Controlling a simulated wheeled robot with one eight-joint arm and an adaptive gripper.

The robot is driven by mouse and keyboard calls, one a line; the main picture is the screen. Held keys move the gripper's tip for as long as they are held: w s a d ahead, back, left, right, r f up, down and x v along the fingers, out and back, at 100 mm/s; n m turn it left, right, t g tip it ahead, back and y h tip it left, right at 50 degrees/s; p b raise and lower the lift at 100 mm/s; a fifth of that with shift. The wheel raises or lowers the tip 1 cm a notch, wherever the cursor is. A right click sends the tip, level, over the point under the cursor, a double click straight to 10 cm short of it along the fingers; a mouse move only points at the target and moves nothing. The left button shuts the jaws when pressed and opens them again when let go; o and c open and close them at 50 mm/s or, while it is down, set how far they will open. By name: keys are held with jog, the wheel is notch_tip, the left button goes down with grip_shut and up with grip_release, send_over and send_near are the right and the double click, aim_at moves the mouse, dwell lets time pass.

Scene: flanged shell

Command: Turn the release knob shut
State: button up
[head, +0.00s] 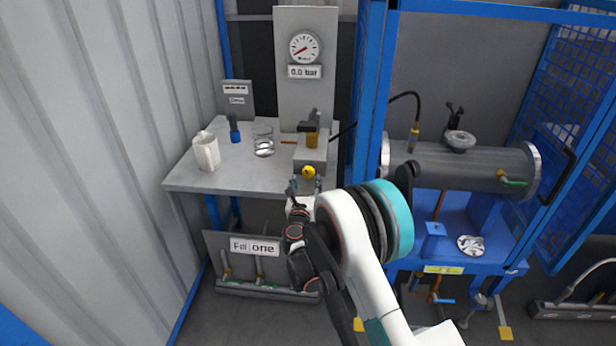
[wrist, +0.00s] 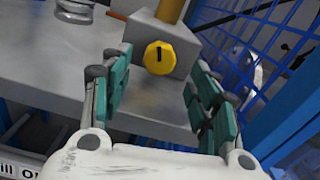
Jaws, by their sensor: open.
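The release knob (head: 309,172) is a small yellow knob on the front face of a grey block (head: 312,152) at the table's right front. In the wrist view the knob (wrist: 159,58) is a faceted yellow disc with a dark slot mark that looks close to upright. My gripper (head: 305,187) is just in front of and below the knob in the head view. In the wrist view my gripper (wrist: 160,95) is open, its two green-padded fingers spread apart. The knob shows between and beyond the fingertips, and neither finger appears to touch it.
A gauge (head: 304,46) above a "0.0 bar" display stands behind. A blue frame post (head: 366,100) rises close on the right, beside a grey cylinder (head: 455,168).

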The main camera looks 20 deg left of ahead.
aim_at(308, 174)
jog(key=b+x, duration=0.1)
jog(key=x, duration=0.5)
jog(key=shift+w+a+b, duration=0.15)
jog(key=shift+w+b, duration=0.15)
jog(key=shift+b, duration=0.05)
jog(key=c, duration=1.1)
